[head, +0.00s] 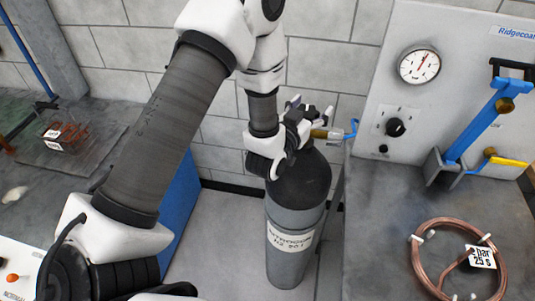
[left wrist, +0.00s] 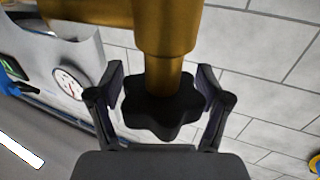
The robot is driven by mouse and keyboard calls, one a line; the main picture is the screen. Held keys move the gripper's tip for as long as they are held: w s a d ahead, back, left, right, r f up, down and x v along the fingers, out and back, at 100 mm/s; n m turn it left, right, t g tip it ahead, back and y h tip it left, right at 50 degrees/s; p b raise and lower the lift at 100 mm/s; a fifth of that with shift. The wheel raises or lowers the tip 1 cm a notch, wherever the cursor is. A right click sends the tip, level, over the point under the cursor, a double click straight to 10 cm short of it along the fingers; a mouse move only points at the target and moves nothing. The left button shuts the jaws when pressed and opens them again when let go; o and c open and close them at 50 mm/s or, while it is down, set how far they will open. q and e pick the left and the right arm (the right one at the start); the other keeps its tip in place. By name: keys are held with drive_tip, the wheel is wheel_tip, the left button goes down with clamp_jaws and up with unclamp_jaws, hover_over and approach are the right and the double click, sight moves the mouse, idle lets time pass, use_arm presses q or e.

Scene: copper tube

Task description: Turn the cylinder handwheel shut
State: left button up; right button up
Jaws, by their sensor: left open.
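The nitrogen cylinder (head: 290,225) stands upright on the floor between the two benches, with a dark shoulder and a white label. Its handwheel (left wrist: 162,108) is a black lobed knob below a brass valve body (left wrist: 165,30) in the left wrist view. In the head view my gripper hides the handwheel. My left gripper (head: 297,122) is at the cylinder's top. In the left wrist view my left gripper (left wrist: 160,95) is open, with one finger on each side of the handwheel. Small gaps seem to show, but contact is hard to tell. My right gripper is not in view.
A panel at right carries a gauge (head: 419,66) and a black knob (head: 395,127). A blue lever-like part (head: 474,120) stands on the right bench. A copper coil (head: 418,262) with a tag lies there.

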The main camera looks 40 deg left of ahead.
sight(291, 172)
use_arm(q)
drive_tip(key=shift+r+n+y, duration=0.1)
drive_tip(key=shift+n+y, duration=0.4)
drive_tip(key=shift+y, duration=0.3)
drive_tip(key=s, duration=0.1)
drive_tip(key=s+b, duration=0.2)
drive_tip(key=s, duration=0.1)
drive_tip(key=shift+d+f, duration=0.3)
drive_tip(key=shift+f, duration=0.05)
drive_tip(key=s+f+g, duration=0.2)
drive_tip(key=f, duration=0.2)
drive_tip(key=s+f+g, duration=0.1)
drive_tip(key=s+f, duration=0.1)
drive_tip(key=f, duration=0.3)
drive_tip(key=s+d+f+g+h, duration=0.1)
drive_tip(key=s+f+g, duration=0.1)
drive_tip(key=s+f, duration=0.1)
drive_tip(key=shift+f+g, duration=0.3)
drive_tip(key=shift+f, duration=0.45)
drive_tip(key=s+f+g+b, duration=0.1)
drive_tip(key=s+f+g, duration=0.2)
drive_tip(key=s+f, duration=0.2)
drive_tip(key=s+d+f+m+g+h+b, duration=0.1)
drive_tip(key=s+f, duration=0.4)
drive_tip(key=f, duration=0.6)
drive_tip(key=g+b, duration=0.1)
drive_tip(key=g, duration=0.1)
drive_tip(key=shift+s+d+f+g+b, duration=0.15)
drive_tip(key=shift+s+f+g+b, duration=0.15)
drive_tip(key=shift+f, duration=0.1)
